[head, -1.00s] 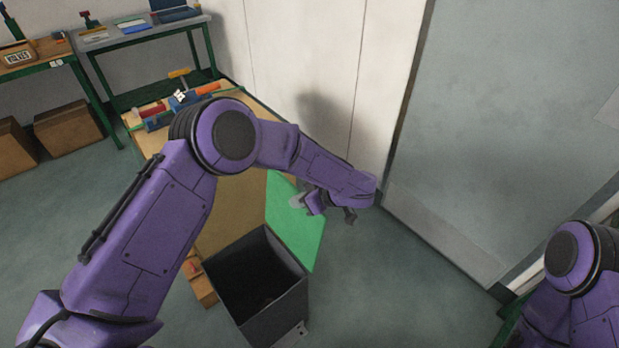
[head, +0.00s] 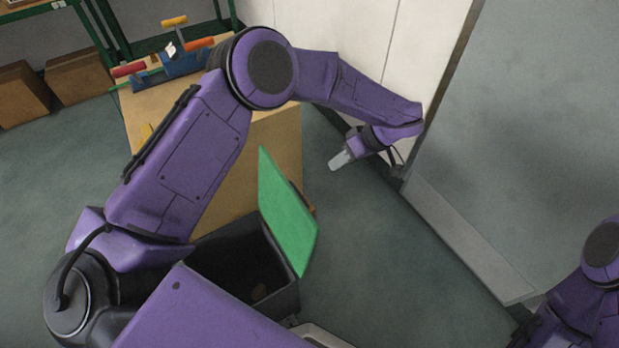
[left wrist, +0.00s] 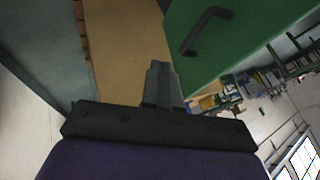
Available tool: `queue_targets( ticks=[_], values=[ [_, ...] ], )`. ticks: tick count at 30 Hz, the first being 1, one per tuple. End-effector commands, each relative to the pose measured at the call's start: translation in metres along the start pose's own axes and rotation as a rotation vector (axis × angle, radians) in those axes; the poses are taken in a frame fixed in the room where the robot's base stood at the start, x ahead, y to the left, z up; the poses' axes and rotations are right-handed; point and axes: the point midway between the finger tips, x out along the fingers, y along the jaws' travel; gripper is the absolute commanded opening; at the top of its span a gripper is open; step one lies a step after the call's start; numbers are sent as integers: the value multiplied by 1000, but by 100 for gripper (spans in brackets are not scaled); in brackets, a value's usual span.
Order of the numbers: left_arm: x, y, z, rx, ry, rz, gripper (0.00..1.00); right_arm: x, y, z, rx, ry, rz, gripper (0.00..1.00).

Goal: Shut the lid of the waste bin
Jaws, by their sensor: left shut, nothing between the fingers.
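The waste bin (head: 284,299) is a dark open box low in the middle of the head view, partly hidden by my left arm. Its green lid (head: 289,215) stands raised and tilted at the bin's right edge. In the left wrist view the shut fingers (left wrist: 159,67) point toward the green lid (left wrist: 225,50), which carries a dark handle (left wrist: 206,30). My right gripper is out of view; only part of my right arm shows.
A wooden workbench (head: 277,150) with tools, including a blue one (head: 170,66), stands behind the bin. A white wall panel and a grey door (head: 530,130) are close to my left gripper. The floor (head: 390,270) right of the bin is clear.

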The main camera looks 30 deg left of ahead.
Motion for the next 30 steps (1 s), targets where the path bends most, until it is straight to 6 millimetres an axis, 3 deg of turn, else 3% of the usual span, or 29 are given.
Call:
queue_targets(
  ticks=[11,18,30],
  values=[
    [81,-1,0,1,1,-3,0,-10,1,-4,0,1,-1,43],
    [96,-30,0,3,2,1,0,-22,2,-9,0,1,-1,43],
    [100,-34,1,1,2,1,0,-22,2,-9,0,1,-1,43]
  ],
)
